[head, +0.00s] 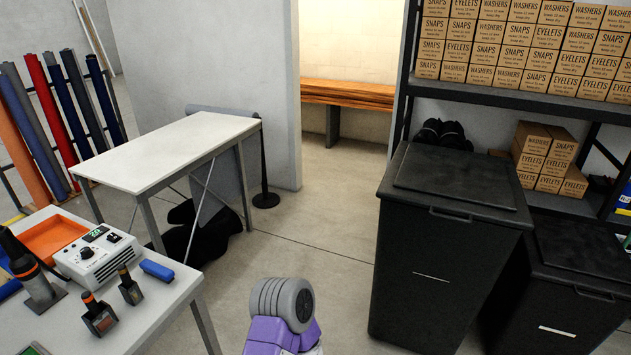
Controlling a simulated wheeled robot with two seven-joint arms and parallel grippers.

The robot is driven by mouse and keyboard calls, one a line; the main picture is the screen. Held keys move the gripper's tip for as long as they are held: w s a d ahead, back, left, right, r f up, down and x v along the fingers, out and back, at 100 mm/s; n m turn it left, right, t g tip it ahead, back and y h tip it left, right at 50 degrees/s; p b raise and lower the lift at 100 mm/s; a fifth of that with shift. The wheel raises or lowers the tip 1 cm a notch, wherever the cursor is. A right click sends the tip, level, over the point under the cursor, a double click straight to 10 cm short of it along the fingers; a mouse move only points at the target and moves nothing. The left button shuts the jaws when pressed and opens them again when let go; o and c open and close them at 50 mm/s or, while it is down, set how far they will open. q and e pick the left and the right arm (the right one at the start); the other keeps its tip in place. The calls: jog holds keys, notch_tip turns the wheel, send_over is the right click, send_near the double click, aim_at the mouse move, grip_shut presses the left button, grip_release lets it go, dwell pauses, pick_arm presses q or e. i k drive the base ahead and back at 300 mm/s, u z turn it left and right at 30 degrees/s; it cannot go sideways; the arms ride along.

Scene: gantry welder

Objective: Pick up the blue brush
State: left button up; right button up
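A small blue bar-shaped object (157,271) lies flat near the right edge of the white worktable at lower left. It may be the blue brush, but no bristles can be made out. Another blue object (8,290) is cut off by the left picture edge. Neither of my grippers is in view. Only a purple and grey part of my own arm shows at the bottom middle, well to the right of the blue bar and apart from it.
The white worktable (150,318) also holds a white control box (95,258), an orange tray (52,238) and dark bottles (130,287). A second white table (165,150) stands behind. Black bins (430,260) stand at right. The floor (335,215) between is clear.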

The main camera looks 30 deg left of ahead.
aim_at(167, 275)
jog(key=u, duration=0.4)
jog(key=i, duration=1.6)
jog(key=u, duration=1.1)
